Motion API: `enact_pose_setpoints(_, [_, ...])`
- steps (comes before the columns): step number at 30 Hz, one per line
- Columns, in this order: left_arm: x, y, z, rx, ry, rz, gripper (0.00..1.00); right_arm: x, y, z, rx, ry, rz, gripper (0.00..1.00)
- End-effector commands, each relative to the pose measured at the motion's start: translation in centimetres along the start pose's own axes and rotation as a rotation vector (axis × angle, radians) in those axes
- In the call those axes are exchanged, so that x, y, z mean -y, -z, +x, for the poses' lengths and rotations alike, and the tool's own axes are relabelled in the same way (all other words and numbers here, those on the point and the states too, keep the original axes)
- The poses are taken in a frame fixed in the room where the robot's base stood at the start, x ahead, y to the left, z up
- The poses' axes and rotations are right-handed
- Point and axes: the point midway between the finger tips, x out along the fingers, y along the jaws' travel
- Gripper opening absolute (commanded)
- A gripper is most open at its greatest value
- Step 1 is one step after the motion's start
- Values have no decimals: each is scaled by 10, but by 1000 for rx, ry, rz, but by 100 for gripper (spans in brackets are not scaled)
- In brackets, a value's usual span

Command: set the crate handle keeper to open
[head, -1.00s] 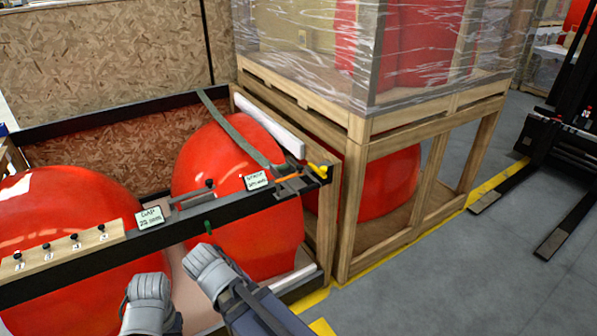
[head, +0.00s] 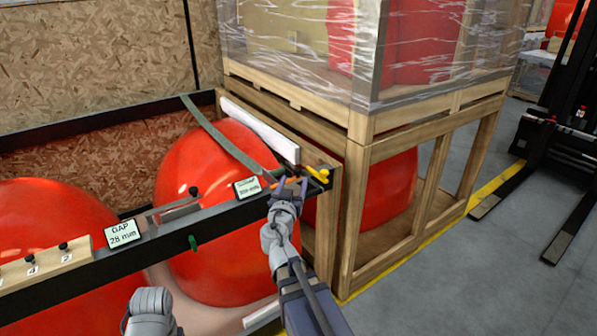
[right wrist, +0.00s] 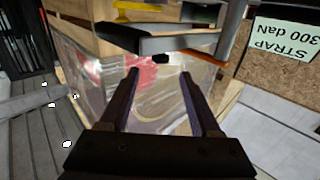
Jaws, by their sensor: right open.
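A yellow lever (head: 318,174) sits at the right end of the dark rail, with an orange part (head: 303,186) beside it. I cannot tell for sure which of these is the handle keeper, or its setting. My right gripper (head: 287,186) is at the rail end, just left of the yellow lever, and hides part of the fittings there. In the right wrist view its two dark fingers (right wrist: 160,80) are apart with nothing between them. A dark bar with a grey face (right wrist: 165,43) lies just past the tips, with a yellow part (right wrist: 136,10) beyond. Only part of my left arm shows.
The dark rail (head: 160,246) runs across large red nosecones (head: 215,195). It carries a gap display (head: 122,234) and a strap display (head: 247,187). A wooden crate frame (head: 357,200) stands close on the right.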

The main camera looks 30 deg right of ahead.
Motion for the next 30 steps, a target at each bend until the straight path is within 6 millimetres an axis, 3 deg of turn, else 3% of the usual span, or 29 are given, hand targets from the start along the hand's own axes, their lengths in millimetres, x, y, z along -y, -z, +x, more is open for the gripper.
enact_pose_setpoints(5, [0,0,0,0,0,0,50,1,0,14,1,-2,0,64])
enact_pose_setpoints(18, [0,0,0,0,0,0,50,1,0,74,1,-2,-1,64])
enact_pose_setpoints(27, [0,0,0,0,0,0,50,0,0,76,1,-1,-1,64])
enact_pose_setpoints(30, [0,0,0,0,0,0,50,0,0,76,1,-1,-1,53])
